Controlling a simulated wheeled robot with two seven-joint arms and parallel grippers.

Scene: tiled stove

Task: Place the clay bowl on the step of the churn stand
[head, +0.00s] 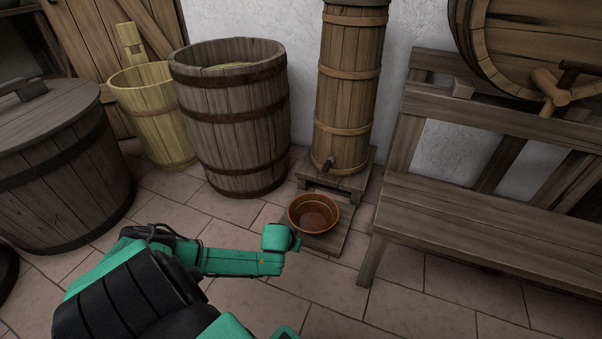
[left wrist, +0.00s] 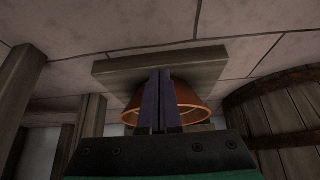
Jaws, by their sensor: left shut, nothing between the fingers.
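The clay bowl (head: 313,212) is reddish-brown, upright and empty, and rests on the low wooden step (head: 329,242) at the front of the churn stand (head: 345,183). The tall hooped churn (head: 347,90) stands on the stand's upper part. My left gripper (head: 297,243) is just in front of the bowl, to its lower left. In the left wrist view, which is upside down, its two fingers (left wrist: 158,75) are shut together with nothing between them. They cover the middle of the bowl (left wrist: 188,97) there; the step (left wrist: 205,58) shows behind them. My right gripper is not in view.
A wooden bench (head: 480,215) stands close on the right, below a barrel with a tap (head: 530,40). A large open tub (head: 230,125), a yellowish bucket (head: 150,115) and a lidded tub (head: 60,170) stand to the left. The tiled floor in front is clear.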

